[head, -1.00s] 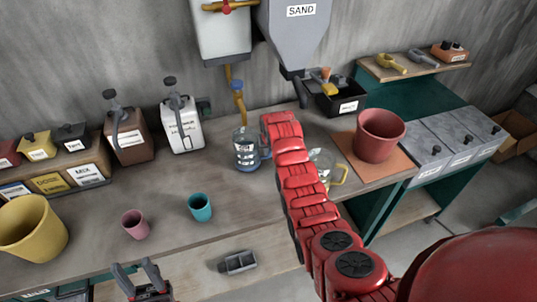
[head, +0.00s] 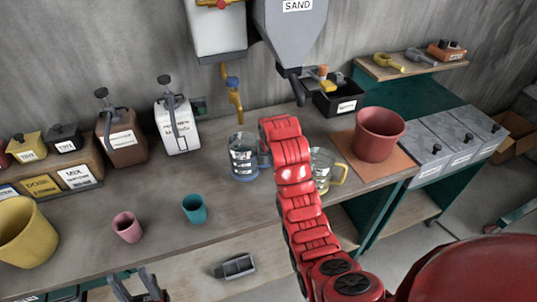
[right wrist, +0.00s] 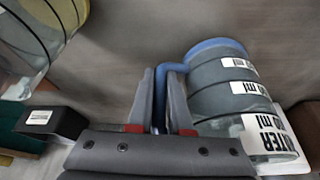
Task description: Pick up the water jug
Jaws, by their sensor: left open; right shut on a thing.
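The water jug (head: 243,160) is clear with a blue base, blue handle and white label. It stands upright near the worktop's middle, in front of the yellow tap; I cannot tell whether it touches the worktop. In the right wrist view the jug (right wrist: 225,85) is at the right, its blue handle between the fingers of my right gripper (right wrist: 161,85), which is shut on the handle. The red right arm hides this gripper in the head view. My left gripper (head: 132,277) is open and empty at the bottom edge, in front of the worktop.
A second clear jug (head: 322,168) with a yellow handle stands right of the arm, partly hidden. A teal cup (head: 194,209) and pink cup (head: 127,227) stand at front left. A red pot (head: 378,135) is at right. The yellow tap (head: 235,95) hangs behind the jug.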

